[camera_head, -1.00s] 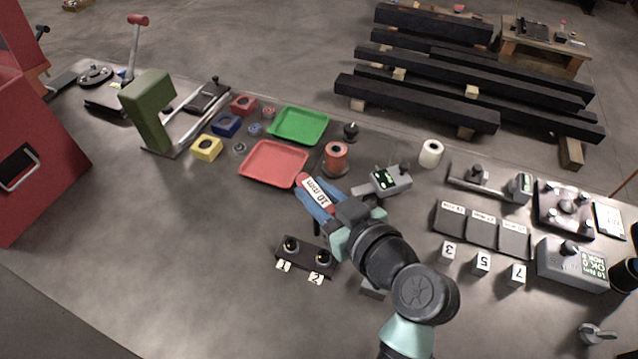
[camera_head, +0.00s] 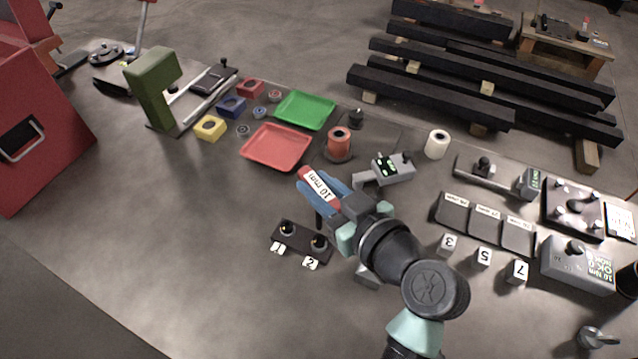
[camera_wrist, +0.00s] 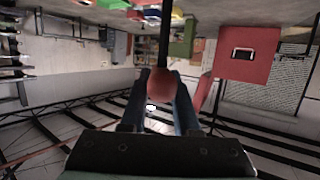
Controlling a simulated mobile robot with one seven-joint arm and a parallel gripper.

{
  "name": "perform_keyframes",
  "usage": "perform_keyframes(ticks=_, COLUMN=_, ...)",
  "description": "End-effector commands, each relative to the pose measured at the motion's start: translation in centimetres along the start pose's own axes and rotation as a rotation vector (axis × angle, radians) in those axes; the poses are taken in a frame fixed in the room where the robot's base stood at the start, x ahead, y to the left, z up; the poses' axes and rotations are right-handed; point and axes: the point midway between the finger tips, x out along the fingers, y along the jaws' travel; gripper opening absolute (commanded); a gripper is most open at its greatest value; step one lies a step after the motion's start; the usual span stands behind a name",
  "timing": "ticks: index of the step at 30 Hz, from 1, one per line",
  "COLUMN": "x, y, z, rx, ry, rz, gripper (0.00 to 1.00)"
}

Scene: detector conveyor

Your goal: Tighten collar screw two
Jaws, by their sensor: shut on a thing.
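The collar block (camera_head: 302,246) is a dark bar on the table with two round screw heads, tagged 1 and 2. Screw two (camera_head: 320,242) is the right one, beside its white tag 2 (camera_head: 311,263). My gripper (camera_head: 324,190), with blue fingers, is shut on a red-handled tool (camera_head: 306,174) with a white "10 mm" label. The wrist view shows its red end (camera_wrist: 163,88) and dark shaft between the fingers. In the head view a dark shaft points down just above the block. I cannot tell whether it touches a screw.
A red tray (camera_head: 276,160) and a green tray (camera_head: 305,121) lie behind. A grey meter (camera_head: 393,168) and an orange-red spool (camera_head: 339,142) stand near my gripper. A box with a knob and display (camera_head: 577,266) is at right. The table's left front is clear.

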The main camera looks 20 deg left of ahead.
Motion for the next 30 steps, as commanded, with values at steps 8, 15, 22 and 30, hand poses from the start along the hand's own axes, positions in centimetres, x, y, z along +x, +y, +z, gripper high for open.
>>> perform_keyframes(ticks=8, x=1.0, y=0.0, z=3.2, rx=0.0, ry=0.001, rz=0.0, gripper=0.0)
perform_keyframes(ticks=15, x=0.9, y=0.0, z=2.9, rx=-0.001, ry=0.002, rz=0.0, gripper=0.0)
perform_keyframes(ticks=22, x=1.0, y=0.0, z=3.2, rx=0.0, ry=0.001, rz=0.001, gripper=0.0)
perform_keyframes(ticks=30, x=1.2, y=0.0, z=3.9, rx=0.0, ry=0.001, rz=0.001, gripper=0.0)
